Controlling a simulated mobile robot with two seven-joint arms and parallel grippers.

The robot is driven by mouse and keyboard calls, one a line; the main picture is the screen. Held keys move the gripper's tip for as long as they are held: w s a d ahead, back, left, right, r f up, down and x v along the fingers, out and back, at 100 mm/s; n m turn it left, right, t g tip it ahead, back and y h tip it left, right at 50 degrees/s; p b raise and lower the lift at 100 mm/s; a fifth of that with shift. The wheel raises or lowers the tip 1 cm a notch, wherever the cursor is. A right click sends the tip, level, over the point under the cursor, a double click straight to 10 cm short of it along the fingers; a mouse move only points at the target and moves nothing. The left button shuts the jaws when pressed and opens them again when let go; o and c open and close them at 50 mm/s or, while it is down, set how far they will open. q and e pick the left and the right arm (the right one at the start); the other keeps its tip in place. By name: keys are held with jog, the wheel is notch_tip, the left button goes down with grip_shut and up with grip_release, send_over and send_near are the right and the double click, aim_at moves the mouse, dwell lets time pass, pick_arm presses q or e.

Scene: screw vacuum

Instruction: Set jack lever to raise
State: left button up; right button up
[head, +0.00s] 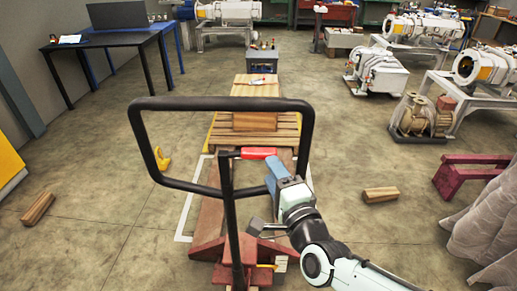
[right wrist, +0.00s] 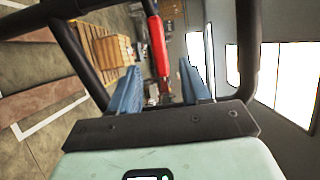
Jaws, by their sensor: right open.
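The pallet jack's black loop handle (head: 223,104) stands upright in front of me. Its red jack lever (head: 258,153) sticks out sideways to the right from the top of the handle's central post, inside the loop. My right gripper (head: 272,170), with blue fingers, is just below and to the right of the lever's tip. In the right wrist view, the gripper (right wrist: 160,76) is open, and the red lever (right wrist: 157,45) shows in the gap between the fingers, ahead of them. Nothing is gripped, and I cannot tell whether a finger touches the lever. My left gripper is not in view.
The jack's red body (head: 207,250) is low on the floor, with a wooden pallet (head: 283,131) beyond it. Wooden blocks (head: 381,194) lie at either side. A dark red stand (head: 462,176) and a draped sheet (head: 485,235) are at the right. Bare floor surrounds the jack.

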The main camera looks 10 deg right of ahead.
aim_at(258, 149)
jog(key=w, duration=0.3)
jog(key=w+p, duration=0.1)
jog(key=w, duration=0.2)
jog(key=w+a, duration=0.1)
jog(key=w, duration=0.2)
jog(key=shift+w+p, duration=0.4)
grip_shut()
